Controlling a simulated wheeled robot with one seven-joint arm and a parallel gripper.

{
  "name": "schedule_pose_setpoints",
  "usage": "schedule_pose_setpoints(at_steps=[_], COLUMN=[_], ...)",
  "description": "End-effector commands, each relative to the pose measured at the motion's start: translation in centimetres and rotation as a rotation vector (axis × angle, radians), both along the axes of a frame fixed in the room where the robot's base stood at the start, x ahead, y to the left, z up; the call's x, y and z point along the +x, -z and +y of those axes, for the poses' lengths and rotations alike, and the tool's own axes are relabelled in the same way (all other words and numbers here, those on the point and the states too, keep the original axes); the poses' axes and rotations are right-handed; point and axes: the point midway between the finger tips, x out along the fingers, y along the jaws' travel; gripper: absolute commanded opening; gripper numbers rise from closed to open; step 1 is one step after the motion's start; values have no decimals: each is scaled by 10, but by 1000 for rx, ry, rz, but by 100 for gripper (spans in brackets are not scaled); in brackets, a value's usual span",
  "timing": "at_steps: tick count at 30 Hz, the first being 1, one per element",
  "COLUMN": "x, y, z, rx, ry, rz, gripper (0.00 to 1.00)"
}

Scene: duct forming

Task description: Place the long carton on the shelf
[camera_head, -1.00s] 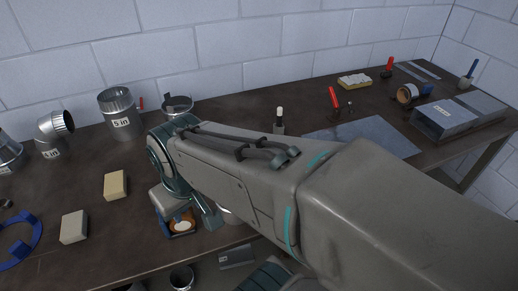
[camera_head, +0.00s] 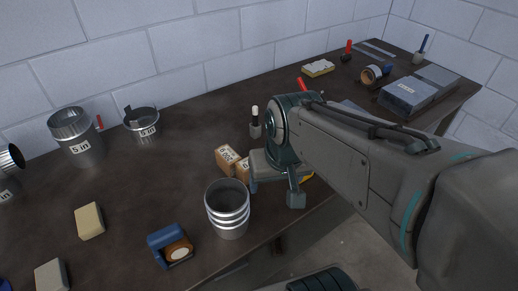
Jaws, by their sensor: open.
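Two small brown cartons (camera_head: 227,158) with printed labels stand on the workbench (camera_head: 140,200), just left of my gripper. The nearer one is partly hidden by the gripper, and I cannot tell whether either is the long carton. My gripper (camera_head: 275,192) points down over the front part of the bench, with its fingers apart. A yellow thing (camera_head: 307,178) shows a little at its right, mostly hidden. I see nothing between the fingers. A shelf is not clearly visible; below the bench front edge, the space is dark and mostly hidden.
A ribbed metal can (camera_head: 228,210) and a blue tape measure-like item (camera_head: 170,246) stand left of my gripper. Duct pieces (camera_head: 76,138) stand near the wall. A grey labelled box (camera_head: 407,94) lies at the right.

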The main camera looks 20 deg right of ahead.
Motion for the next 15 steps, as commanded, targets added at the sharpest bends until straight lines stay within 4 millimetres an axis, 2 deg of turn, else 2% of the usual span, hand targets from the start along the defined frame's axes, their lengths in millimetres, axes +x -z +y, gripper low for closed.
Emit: schedule_pose_setpoints(at_steps=[8, 15], x=[75, 145], y=[-7, 10], z=[1, -1], rx=[115, 151], ry=[411, 825], rz=[113, 196], gripper=[71, 71])
